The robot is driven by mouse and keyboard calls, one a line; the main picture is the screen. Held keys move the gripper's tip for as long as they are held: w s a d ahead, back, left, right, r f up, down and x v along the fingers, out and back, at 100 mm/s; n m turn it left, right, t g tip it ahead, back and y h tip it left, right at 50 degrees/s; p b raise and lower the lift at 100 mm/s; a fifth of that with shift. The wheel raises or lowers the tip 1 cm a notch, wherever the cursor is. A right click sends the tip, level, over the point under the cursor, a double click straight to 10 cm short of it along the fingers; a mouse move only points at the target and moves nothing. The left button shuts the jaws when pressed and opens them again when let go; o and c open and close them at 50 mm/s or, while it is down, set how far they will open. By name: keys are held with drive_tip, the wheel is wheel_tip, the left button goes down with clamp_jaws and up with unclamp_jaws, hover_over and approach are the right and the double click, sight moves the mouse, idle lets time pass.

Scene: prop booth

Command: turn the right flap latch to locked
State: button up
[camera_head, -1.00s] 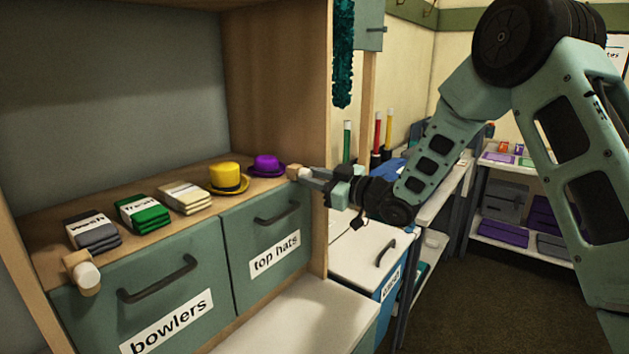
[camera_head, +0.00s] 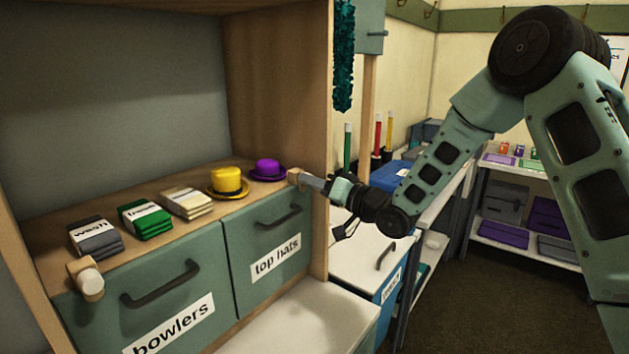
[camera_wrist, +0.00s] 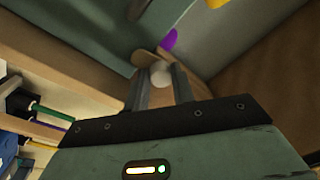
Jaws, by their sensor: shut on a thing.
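The right flap latch (camera_head: 294,176) is a small wooden turn-button at the right end of the cabinet ledge, beside the top hats flap (camera_head: 267,234). In the wrist view the latch (camera_wrist: 143,57) shows as a wooden tab with a pale round knob (camera_wrist: 160,74) between the fingers. My gripper (camera_head: 305,180) reaches in from the right and is shut on the latch. In the wrist view my gripper (camera_wrist: 158,83) has one finger on each side of the knob. The fingers partly hide the latch in the head view.
The left latch (camera_head: 87,279) sits by the bowlers flap (camera_head: 150,290). A yellow hat (camera_head: 227,181), a purple hat (camera_head: 267,169) and folded cloths (camera_head: 146,219) lie on the ledge. The cabinet's right side panel (camera_head: 277,90) rises close behind the latch.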

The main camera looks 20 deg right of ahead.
drive_tip(key=shift+m, duration=0.9)
drive_tip(key=shift+f, duration=0.1)
drive_tip(key=o, duration=0.7)
drive_tip(key=shift+s, duration=0.1)
drive_tip(key=b+v, duration=0.3)
drive_tip(key=v, duration=1.4)
drive_tip(key=shift+s, duration=0.25)
